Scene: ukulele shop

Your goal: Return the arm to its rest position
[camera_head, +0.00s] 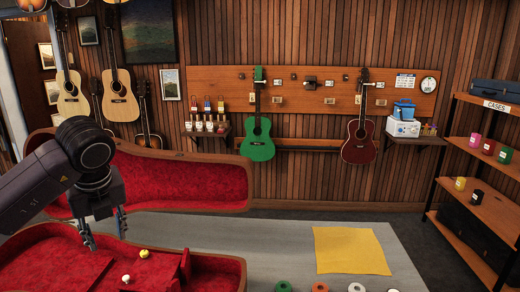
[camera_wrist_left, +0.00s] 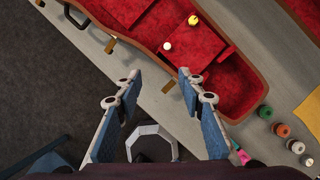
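My left arm comes in from the left in the head view, bent, with its left gripper (camera_head: 105,236) pointing down above the near left part of an open red-lined guitar case (camera_head: 212,262). In the left wrist view the two fingers of the left gripper (camera_wrist_left: 158,78) are spread wide apart with nothing between them. A yellow piece (camera_head: 144,253) and a white piece (camera_head: 126,279) lie in the case, apart from the fingers. My right gripper shows in neither view.
The case's raised lid (camera_head: 160,182) stands behind the gripper. The grey table (camera_head: 275,240) carries a yellow cloth (camera_head: 349,250) and several small round spools (camera_head: 320,287) at its front. A shelf rack (camera_head: 487,205) stands right. Green (camera_head: 258,140) and dark red (camera_head: 359,143) instruments hang on the wall.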

